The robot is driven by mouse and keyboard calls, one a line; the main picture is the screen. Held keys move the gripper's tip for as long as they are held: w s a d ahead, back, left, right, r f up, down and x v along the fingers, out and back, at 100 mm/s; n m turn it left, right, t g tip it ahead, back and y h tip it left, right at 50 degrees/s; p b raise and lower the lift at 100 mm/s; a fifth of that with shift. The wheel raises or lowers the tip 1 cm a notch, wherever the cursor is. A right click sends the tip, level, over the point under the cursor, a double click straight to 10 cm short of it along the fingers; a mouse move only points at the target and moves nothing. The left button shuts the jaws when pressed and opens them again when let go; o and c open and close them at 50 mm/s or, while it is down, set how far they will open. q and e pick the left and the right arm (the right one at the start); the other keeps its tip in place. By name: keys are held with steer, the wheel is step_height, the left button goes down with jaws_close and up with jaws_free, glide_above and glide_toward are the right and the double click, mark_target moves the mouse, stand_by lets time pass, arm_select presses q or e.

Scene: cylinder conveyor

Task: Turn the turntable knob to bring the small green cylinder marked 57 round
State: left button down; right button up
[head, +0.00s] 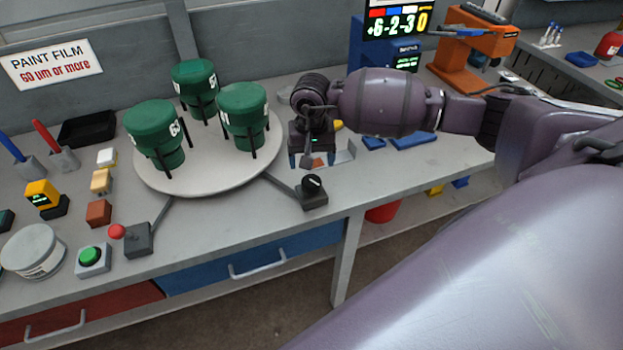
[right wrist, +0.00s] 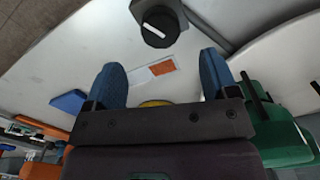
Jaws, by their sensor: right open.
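The white round turntable (head: 215,180) carries three dark green cylinders in black stands. One is at the left (head: 153,125), one at the back (head: 194,82) and one at the right (head: 243,105). Their white markings are only partly visible, and I cannot tell which is 57. The black turntable knob (head: 313,185), with a white line on top, sits on a dark base at the bench's front. My right gripper (head: 313,160) is open and empty, behind and above the knob. In the right wrist view the knob (right wrist: 160,26) lies beyond the open blue-tipped fingers (right wrist: 160,76), apart from them.
A lever with a red ball (head: 117,232) and a green button box (head: 92,258) stand at the front left. An orange device (head: 466,45) and a display (head: 398,20) stand at the back right. Blue pieces (head: 412,138) lie right of my gripper.

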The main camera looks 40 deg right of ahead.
mark_target(311, 180)
step_height(311, 180, down, 7)
steer(key=shift+r+p, duration=0.15)
steer(key=shift+p, duration=0.15)
steer(key=shift+f, duration=0.6)
steer(key=shift+c, duration=0.2)
steer(key=c, duration=0.9)
